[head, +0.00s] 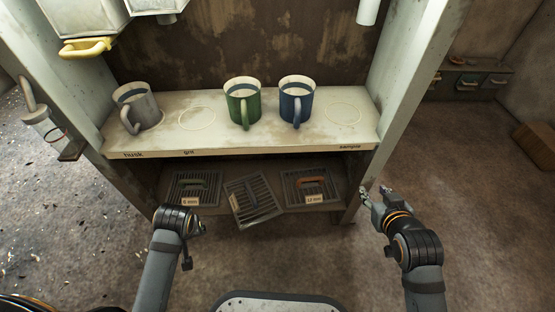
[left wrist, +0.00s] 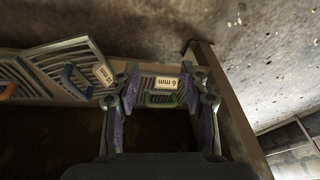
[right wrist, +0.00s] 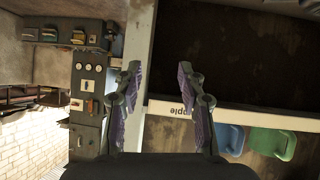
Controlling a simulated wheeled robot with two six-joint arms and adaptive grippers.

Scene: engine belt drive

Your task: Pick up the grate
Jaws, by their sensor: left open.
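Grates lie on the lower shelf. The left grate (head: 194,194) has a green handle and a 6 mm tag; in the left wrist view this grate (left wrist: 152,83) shows between my fingers. The middle grate (head: 250,197) is skewed and juts past the shelf front; its blue handle (left wrist: 75,79) and 10 mm tag show in the left wrist view. The right grate (head: 318,180) has an orange handle and a 12 mm tag. My left gripper (left wrist: 160,78) is open, in front of the left grate; contact is not clear. My right gripper (head: 375,195) is open and empty beside the right post.
Above the grates, a counter (head: 300,142) holds a grey mug (head: 140,105), a green mug (head: 243,105) and a blue mug (head: 296,102). White posts stand at both sides. Drawers (head: 470,80) stand at the far right. The floor in front looks clear.

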